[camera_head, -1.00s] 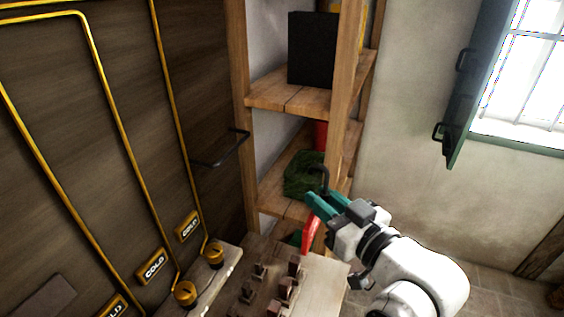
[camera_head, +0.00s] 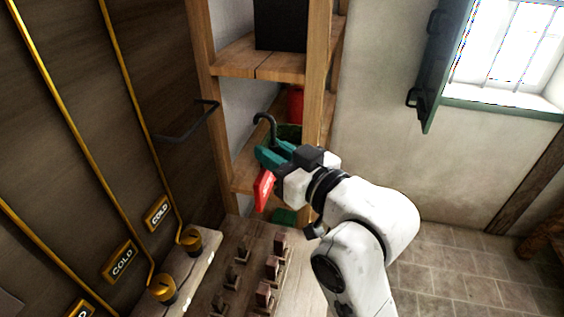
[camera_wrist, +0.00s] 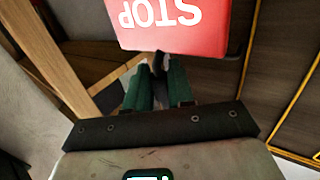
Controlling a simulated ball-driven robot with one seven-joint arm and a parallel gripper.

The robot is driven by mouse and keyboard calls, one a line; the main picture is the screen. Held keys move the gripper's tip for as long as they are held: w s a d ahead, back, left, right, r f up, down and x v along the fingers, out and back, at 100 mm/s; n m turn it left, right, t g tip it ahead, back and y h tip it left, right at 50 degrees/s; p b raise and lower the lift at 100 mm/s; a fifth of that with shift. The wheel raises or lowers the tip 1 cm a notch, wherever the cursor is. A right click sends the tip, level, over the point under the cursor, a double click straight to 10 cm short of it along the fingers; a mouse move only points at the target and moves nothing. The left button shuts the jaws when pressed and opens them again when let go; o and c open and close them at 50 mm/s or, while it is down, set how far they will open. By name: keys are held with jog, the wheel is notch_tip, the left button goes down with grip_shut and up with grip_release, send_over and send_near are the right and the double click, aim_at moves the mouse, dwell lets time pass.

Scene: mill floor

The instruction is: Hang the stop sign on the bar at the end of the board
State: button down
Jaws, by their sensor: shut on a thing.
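My gripper (camera_head: 270,158) is shut on the stop sign (camera_head: 264,190), a red plate with a dark hook that rises above the green fingers. In the wrist view the sign (camera_wrist: 172,28) shows white STOP lettering upside down, just beyond the fingers (camera_wrist: 157,88). The dark bar (camera_head: 186,124) sticks out from the right end of the wooden board (camera_head: 100,110). The bar is to the left of my gripper in the head view, and the sign's hook is apart from it.
A wooden shelf (camera_head: 262,62) stands behind my gripper, holding a black box (camera_head: 281,24) and a red thing (camera_head: 295,102). Below is a bench (camera_head: 245,262) with several small blocks. Yellow pipes (camera_head: 140,130) run down the board. A window shutter (camera_head: 446,60) is at right.

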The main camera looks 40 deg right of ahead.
jog(key=shift+w+a+f+b, duration=0.15)
jog(key=shift+w+a+b, duration=0.35)
jog(key=shift+b, duration=0.4)
jog(key=shift+w+a, duration=0.1)
jog(key=shift+w, duration=0.15)
jog(key=w+a+f+b, duration=0.2)
jog(key=w+a+b, duration=0.1)
jog(key=w+a, duration=0.3)
jog(key=shift+w+a+b, duration=0.15)
jog(key=shift+w+b, duration=0.25)
jog(key=shift+w, duration=0.95)
jog(key=c, duration=0.9)
grip_release()
